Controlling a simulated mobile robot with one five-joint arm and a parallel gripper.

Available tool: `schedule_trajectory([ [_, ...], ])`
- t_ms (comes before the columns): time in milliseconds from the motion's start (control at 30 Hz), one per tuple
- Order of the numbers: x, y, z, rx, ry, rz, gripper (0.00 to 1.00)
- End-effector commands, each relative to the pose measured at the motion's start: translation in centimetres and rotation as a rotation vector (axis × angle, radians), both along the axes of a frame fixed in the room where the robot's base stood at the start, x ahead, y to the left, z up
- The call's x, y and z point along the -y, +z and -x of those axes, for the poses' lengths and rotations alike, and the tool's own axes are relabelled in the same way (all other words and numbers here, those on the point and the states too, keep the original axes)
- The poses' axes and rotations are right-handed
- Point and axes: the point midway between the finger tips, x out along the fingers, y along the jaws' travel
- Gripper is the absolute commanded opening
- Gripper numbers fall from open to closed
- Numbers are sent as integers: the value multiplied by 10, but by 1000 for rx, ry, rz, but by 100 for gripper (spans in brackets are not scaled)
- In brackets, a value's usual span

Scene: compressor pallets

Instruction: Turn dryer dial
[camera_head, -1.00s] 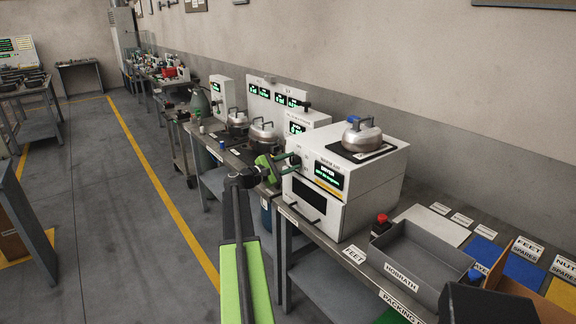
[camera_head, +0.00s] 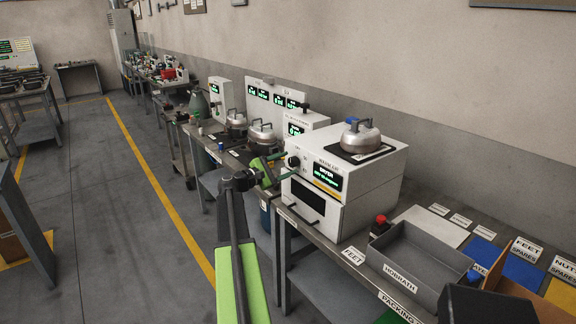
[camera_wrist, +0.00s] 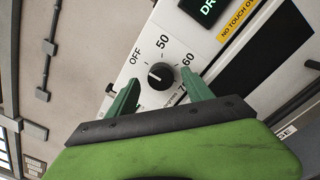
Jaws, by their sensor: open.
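The dryer (camera_head: 336,200) is a white box with a dark display on the bench. Its dial (camera_head: 293,161) is a round black knob at the left of its front. In the wrist view the dial (camera_wrist: 160,76) shows a short white mark, with OFF, 50, 60 and 70 printed around it. The mark points up-left, roughly toward OFF; its exact setting is hard to tell. My gripper (camera_wrist: 158,88) is open, its green fingers on either side of the dial with gaps visible. In the head view my gripper (camera_head: 285,168) is in front of the dryer's left side.
A metal compressor-like pot (camera_head: 360,137) sits on a dark pad on the dryer. A grey tray (camera_head: 415,262) and a red-topped item (camera_head: 380,224) stand to the right. More pots and display panels stand behind along the wall.

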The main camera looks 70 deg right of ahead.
Motion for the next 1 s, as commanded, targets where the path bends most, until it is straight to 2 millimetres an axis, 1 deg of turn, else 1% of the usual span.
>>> schedule_trajectory([
  [33, -12, -1, -6, 0, 3, 0, 60],
  [300, -77, -2, -48, 0, 4, 0, 60],
  [400, -98, -3, -62, -1, 4, 0, 60],
  [500, -115, -3, -72, -1, 4, 0, 60],
  [600, -126, -3, -80, -1, 2, 0, 60],
  [700, -131, -3, -83, -1, 1, 0, 60],
  [1000, -132, -3, -84, -1, 1, 0, 60],
])
